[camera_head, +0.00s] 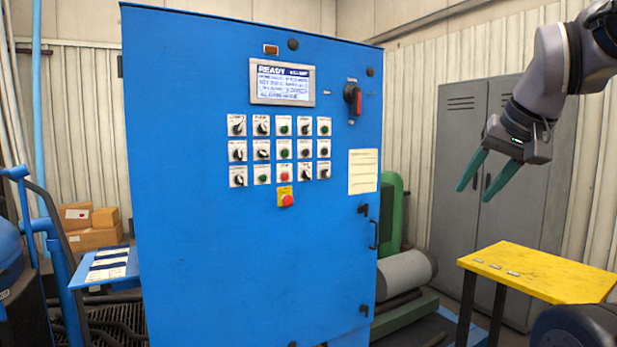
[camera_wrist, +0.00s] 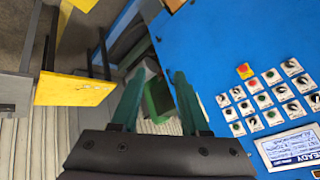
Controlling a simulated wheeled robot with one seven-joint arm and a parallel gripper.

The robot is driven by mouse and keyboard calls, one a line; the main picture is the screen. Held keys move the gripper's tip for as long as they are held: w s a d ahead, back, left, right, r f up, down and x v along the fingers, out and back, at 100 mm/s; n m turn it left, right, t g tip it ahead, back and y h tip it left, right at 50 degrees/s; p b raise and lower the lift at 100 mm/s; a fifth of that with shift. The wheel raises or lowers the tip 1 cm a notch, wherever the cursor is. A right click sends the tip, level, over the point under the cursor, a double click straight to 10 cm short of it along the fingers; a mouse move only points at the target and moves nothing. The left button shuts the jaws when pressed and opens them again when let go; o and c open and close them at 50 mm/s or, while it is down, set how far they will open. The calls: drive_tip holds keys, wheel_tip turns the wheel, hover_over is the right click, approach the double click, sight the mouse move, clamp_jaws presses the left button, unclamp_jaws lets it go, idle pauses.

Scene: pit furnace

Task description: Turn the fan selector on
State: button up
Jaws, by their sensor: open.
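A tall blue control cabinet (camera_head: 230,270) fills the middle of the head view. Its front carries a grid of small selectors and buttons (camera_head: 284,151) on white plates below a display. Several are black rotary selectors; their labels are too small to read, so I cannot tell which is the fan selector. The same panel of controls (camera_wrist: 270,97) shows at the right of the wrist view, turned over. My gripper (camera_head: 472,192) has green fingers and is open and empty. It hangs in the air to the right of the cabinet, well apart from the controls.
A lit display (camera_head: 283,83) reads READY. A red-and-black main switch (camera_head: 353,98) and a red emergency button (camera_head: 287,200) are on the cabinet. A yellow table (camera_head: 540,272) stands below my gripper. Grey lockers (camera_head: 455,150) are behind it, and green machinery (camera_head: 392,215) beside the cabinet.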

drive_tip(key=w+a+r+n+t, duration=0.1)
drive_tip(key=w+n+t, duration=0.15)
drive_tip(key=w, duration=0.95)
drive_tip(key=n+t+y, duration=0.5)
drive_tip(key=n+y, duration=0.3)
drive_tip(key=n, duration=0.6)
approach(308, 175)
drive_tip(key=x, duration=0.9)
drive_tip(key=shift+a+r, duration=0.1)
clamp_jaws()
